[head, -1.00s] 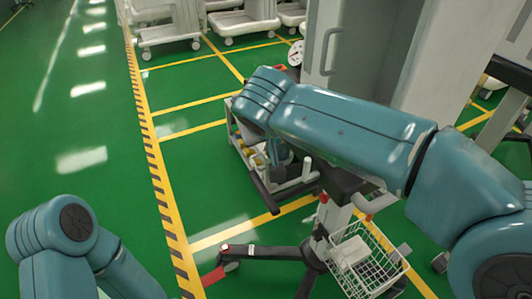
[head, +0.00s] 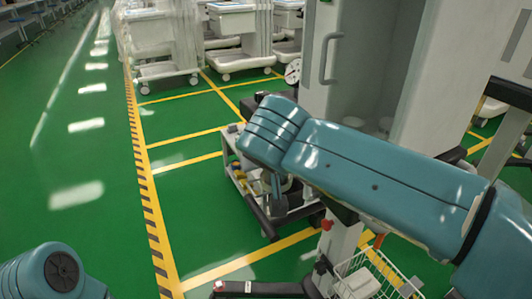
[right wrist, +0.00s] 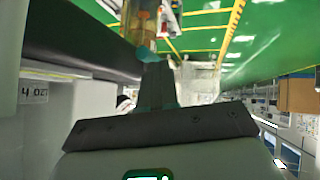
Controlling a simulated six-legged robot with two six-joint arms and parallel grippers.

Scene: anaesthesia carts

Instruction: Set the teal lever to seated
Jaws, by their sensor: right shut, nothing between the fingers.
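In the right wrist view my right gripper (right wrist: 155,72) is shut and empty, its dark narrow fingers pointing up the picture. A small teal piece (right wrist: 151,53) shows at the fingertips and looks like the teal lever. I cannot tell whether the fingers touch it or which position it is in. An amber part (right wrist: 145,22) is just beyond it. In the head view my right forearm crosses from the right and covers much of the cart (head: 236,170); the lever cannot be made out there. Only part of my left arm shows at lower left, its gripper out of frame.
A tall grey cabinet (head: 315,65) with a handle stands behind my right arm. A wire basket (head: 365,272) on a wheeled stand is at lower right. White carts (head: 235,25) stand at the back. The green floor at left is clear.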

